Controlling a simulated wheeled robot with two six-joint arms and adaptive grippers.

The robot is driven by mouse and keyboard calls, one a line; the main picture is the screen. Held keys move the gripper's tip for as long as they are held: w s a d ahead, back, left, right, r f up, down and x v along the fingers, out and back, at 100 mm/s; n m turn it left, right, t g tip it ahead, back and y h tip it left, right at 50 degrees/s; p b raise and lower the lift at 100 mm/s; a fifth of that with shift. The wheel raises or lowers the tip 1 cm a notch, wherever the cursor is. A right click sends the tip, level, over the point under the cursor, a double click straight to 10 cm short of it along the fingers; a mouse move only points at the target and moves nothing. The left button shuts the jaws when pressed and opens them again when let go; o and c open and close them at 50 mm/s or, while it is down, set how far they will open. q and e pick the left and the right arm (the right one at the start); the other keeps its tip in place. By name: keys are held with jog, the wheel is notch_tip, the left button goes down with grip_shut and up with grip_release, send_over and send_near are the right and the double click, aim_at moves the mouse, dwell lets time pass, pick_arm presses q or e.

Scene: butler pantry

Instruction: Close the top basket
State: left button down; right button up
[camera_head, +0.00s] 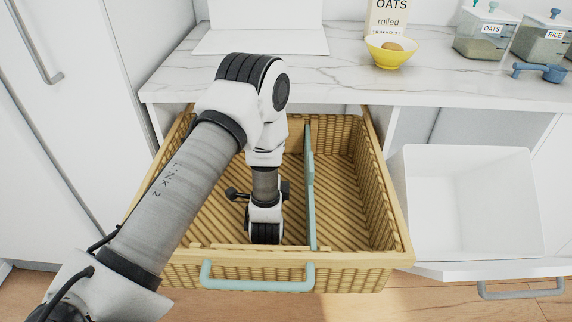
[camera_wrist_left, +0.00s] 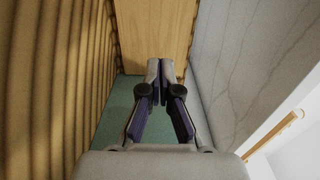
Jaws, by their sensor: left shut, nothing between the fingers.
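The wicker basket (camera_head: 378,200) is pulled out from under the marble counter. A teal divider (camera_head: 310,190) runs through it, and a teal handle (camera_head: 258,288) is on its front. No loose items show inside. My left arm reaches over the basket, with its wrist just behind the front wall in the head view; the fingers are hidden there. In the left wrist view, my left gripper (camera_wrist_left: 160,72) is shut and empty. Ribbed wicker (camera_wrist_left: 45,80) is on its left, and a teal surface (camera_wrist_left: 118,105) lies beyond the fingers. Contact cannot be told. My right gripper is out of view.
A white open bin (camera_head: 470,200) stands pulled out at the right. The counter (camera_head: 340,80) holds a yellow bowl (camera_head: 392,52), an oats package (camera_head: 388,16), labelled jars (camera_head: 487,35) and a blue scoop (camera_head: 540,72). White cabinet doors (camera_head: 60,130) stand at the left.

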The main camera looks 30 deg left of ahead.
pick_arm(q)
jog(key=shift+w+a, duration=0.1)
jog(key=shift+w, duration=0.1)
jog(key=x, duration=0.8)
jog(key=shift+w+a+b, duration=0.1)
jog(key=shift+w+b, duration=0.1)
jog(key=shift+b, duration=0.1)
jog(key=shift+w+a+r, duration=0.1)
jog(key=shift+w+a, duration=0.15)
jog(key=shift+w, duration=0.15)
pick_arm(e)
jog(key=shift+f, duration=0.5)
